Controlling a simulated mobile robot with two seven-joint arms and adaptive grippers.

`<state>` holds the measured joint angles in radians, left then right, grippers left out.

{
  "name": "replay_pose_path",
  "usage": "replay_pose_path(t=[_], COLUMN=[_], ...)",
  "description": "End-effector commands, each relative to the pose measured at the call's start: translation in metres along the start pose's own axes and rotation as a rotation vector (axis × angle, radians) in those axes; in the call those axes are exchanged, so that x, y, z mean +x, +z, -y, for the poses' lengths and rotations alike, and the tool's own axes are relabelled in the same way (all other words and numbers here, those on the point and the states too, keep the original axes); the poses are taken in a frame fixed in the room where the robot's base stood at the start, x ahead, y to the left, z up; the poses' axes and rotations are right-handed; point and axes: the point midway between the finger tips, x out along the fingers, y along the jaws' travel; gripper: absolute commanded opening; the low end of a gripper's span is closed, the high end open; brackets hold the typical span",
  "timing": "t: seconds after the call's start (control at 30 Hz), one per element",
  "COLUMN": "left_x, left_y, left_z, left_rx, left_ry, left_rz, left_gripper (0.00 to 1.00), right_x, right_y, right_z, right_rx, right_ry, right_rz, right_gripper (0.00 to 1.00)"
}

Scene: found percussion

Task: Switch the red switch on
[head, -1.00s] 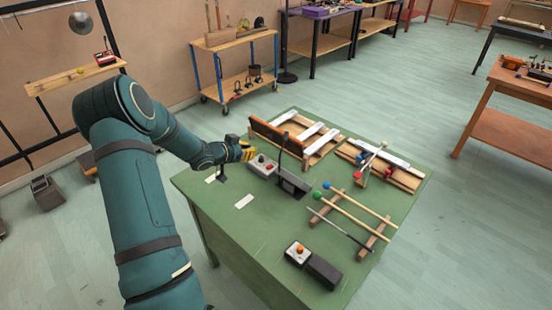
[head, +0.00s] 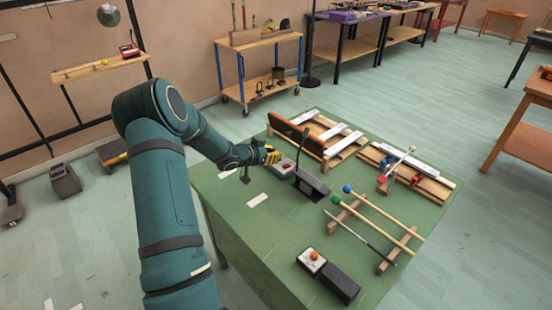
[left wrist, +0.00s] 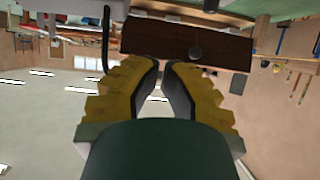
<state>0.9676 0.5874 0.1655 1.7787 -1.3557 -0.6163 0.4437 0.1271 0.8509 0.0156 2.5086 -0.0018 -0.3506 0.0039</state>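A small grey box (head: 279,170) with a red switch (head: 287,165) on top stands near the far left edge of the green table. The switch is too small to tell its position. My left gripper (head: 275,156), with yellow fingers, is just behind the box, close to the switch. I cannot tell whether it touches. The switch cannot be made out there. My right gripper is not in view.
The green table (head: 240,215) also holds a dark box (head: 312,186) with a thin upright rod, wooden bar frames (head: 345,150), mallets (head: 375,215) and a box with an orange button (head: 312,257).

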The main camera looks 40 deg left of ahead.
Motion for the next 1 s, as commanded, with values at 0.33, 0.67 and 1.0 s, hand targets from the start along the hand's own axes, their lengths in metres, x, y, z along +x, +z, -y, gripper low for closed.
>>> replay_pose_path(t=[0.33, 0.67, 1.0], left_x=[0.069, 0.092, 0.093], left_y=[0.003, 0.033, 0.039], left_z=[-0.001, 0.000, -0.001], left_rx=[-0.001, -0.002, -0.001], left_ry=[0.002, 0.000, 0.000], left_rz=[-0.001, 0.001, 0.000], left_gripper=[0.00, 0.00, 0.00], right_x=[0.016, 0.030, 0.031], right_y=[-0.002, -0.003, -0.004], right_z=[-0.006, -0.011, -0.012], right_rx=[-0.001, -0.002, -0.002], right_ry=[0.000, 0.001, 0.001], right_rz=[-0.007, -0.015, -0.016], right_gripper=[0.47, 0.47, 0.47])
